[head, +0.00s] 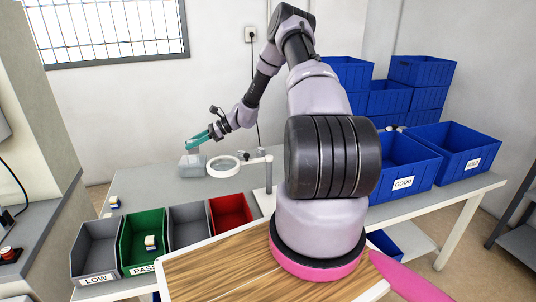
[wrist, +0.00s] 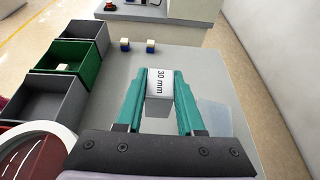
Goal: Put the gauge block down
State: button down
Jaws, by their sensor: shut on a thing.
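The gauge block (wrist: 158,82) is a pale grey block marked "30 mm", seen in the wrist view. My gripper (wrist: 160,76) has its two teal fingers shut on the block's sides. In the head view my gripper (head: 196,142) is over the far left part of the grey table, above a pale translucent box-like thing (head: 191,166). The held block is too small to make out clearly there.
A ring magnifier (head: 223,166) on a stand is close to my gripper. Bins line the table's front: LOW (head: 97,244), green PASS (head: 135,266), grey (head: 188,222), red (head: 231,212). Small blocks (wrist: 138,46) stand on the table; another (head: 150,242) lies in the green bin.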

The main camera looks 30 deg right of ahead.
jog(key=w+d+f+m+t+h, duration=0.3)
jog(key=w+d+m+t, duration=0.4)
jog(key=d, duration=0.5)
jog(key=w+d+f+m+t+h, duration=0.15)
jog(key=d+m+h, duration=0.4)
jog(key=d, duration=1.15)
jog(key=d+f+m+t+h, duration=0.25)
jog(key=d+m+h, duration=0.35)
jog(key=d, duration=1.2)
jog(key=shift+n+g+h, duration=0.3)
jog(key=shift+n+h, duration=0.15)
jog(key=shift+h, duration=0.2)
notch_tip(320, 180, down, 10)
jog(key=shift+w+d+f, duration=0.1)
jog(key=shift+f, duration=0.05)
jog(key=shift+f, duration=0.2)
jog(key=c, duration=0.5)
grip_release()
jog(key=shift+r, duration=0.1)
